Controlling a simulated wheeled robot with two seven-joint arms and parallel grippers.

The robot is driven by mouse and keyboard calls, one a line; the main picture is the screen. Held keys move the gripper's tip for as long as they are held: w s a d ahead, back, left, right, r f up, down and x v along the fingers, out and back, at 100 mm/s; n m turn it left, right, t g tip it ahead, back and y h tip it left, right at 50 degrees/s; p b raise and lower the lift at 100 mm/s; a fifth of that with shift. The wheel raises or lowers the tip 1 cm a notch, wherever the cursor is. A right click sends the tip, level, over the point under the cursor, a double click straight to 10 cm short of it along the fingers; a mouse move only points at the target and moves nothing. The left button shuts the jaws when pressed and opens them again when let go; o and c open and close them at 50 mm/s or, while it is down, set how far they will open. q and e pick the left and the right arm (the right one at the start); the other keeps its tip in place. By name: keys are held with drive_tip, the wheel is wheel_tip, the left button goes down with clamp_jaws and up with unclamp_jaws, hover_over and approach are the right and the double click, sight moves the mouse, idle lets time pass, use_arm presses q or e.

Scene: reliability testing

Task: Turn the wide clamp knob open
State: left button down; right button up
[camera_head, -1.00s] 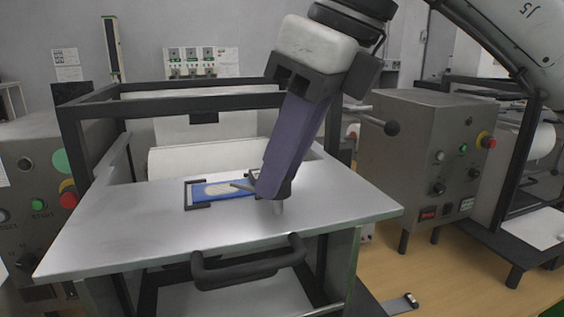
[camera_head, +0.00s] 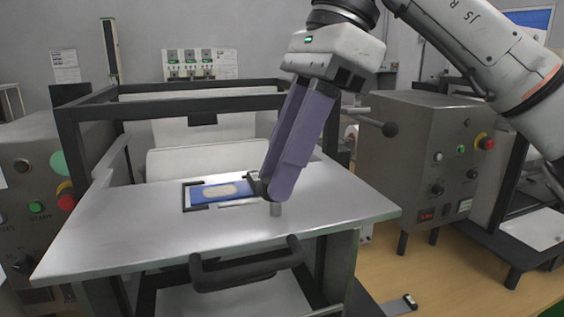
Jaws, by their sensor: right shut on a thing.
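My right gripper (camera_head: 278,190) comes down from the upper right, its purple fingers tilted and shut at the right end of the blue sample. The clamp knob is mostly hidden behind the fingers, and they are closed on it. A short grey post (camera_head: 276,209) shows just under the fingertips. A thin metal clamp bar (camera_head: 238,204) points left from there, along the front edge of the blue sample (camera_head: 232,190), which has a pale oval and lies in a black bracket (camera_head: 186,197). My left gripper is out of view.
The steel tabletop (camera_head: 130,232) is clear around the sample. A black frame (camera_head: 200,104) stands behind it and a black handle (camera_head: 245,271) is at its front edge.

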drive_tip(key=shift+n, duration=0.3)
drive_tip(key=o, duration=1)
drive_tip(key=shift+o, duration=0.2)
drive_tip(key=shift+r, duration=0.1)
drive_tip(key=v, duration=1)
drive_tip(key=shift+w+r, duration=0.1)
drive_tip(key=shift+w, duration=0.05)
